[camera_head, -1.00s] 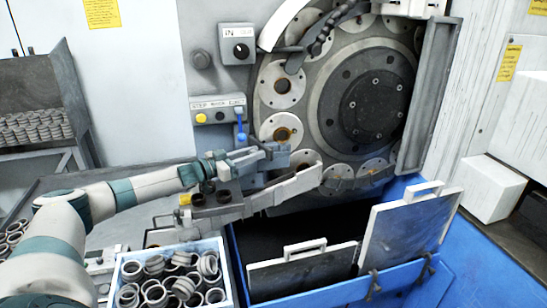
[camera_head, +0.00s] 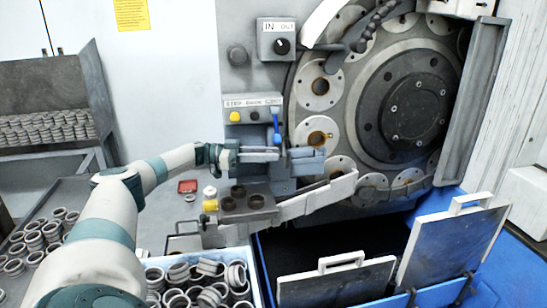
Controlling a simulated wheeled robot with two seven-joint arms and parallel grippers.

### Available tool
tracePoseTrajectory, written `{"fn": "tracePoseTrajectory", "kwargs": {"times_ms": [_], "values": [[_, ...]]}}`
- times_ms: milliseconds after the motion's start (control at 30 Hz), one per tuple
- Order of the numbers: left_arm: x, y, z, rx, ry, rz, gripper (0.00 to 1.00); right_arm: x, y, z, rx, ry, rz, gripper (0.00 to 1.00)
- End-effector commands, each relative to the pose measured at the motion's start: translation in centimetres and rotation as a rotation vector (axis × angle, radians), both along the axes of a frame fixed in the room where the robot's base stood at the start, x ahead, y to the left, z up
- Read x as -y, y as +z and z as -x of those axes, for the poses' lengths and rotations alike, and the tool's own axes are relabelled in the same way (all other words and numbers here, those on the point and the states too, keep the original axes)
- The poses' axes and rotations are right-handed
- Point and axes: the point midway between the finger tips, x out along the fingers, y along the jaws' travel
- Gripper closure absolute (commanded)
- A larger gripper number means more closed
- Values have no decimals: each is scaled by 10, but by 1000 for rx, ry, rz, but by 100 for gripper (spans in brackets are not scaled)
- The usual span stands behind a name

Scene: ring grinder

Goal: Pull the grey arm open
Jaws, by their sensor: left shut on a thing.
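The grey arm (camera_head: 318,196) is a light grey bar that slants up to the right, in front of the machine's ring of round discs. A dark plate (camera_head: 247,205) with dark cups and a yellow knob lies at its left end. My left gripper (camera_head: 262,154) reaches in from the left above this plate. My right gripper is not in view.
A switch panel (camera_head: 250,101) with a blue lever sits just above my left gripper. A blue bin (camera_head: 403,300) with two handled plates stands below the arm at the right. A box of metal rings (camera_head: 200,282) is in front. The grinder (camera_head: 405,108) stands behind.

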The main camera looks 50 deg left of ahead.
Motion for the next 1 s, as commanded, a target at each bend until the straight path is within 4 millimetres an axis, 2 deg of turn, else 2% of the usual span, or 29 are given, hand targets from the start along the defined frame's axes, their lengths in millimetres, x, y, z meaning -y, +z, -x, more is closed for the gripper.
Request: {"fn": "tracePoseTrajectory", "kwargs": {"times_ms": [167, 467, 500, 567, 767, 1000], "values": [[-2, 1, 3, 3, -7, 0, 100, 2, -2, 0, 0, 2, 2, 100], [-2, 2, 3, 3, -7, -1, 100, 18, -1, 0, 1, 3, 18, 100], [-2, 2, 3, 4, -7, -1, 70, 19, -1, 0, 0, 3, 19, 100], [-2, 2, 3, 3, -7, -1, 57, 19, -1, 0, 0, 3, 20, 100], [-2, 1, 3, 1, -9, -1, 57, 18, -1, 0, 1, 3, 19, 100], [-4, -1, 6, 0, -9, -1, 57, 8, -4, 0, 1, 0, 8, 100]]}}
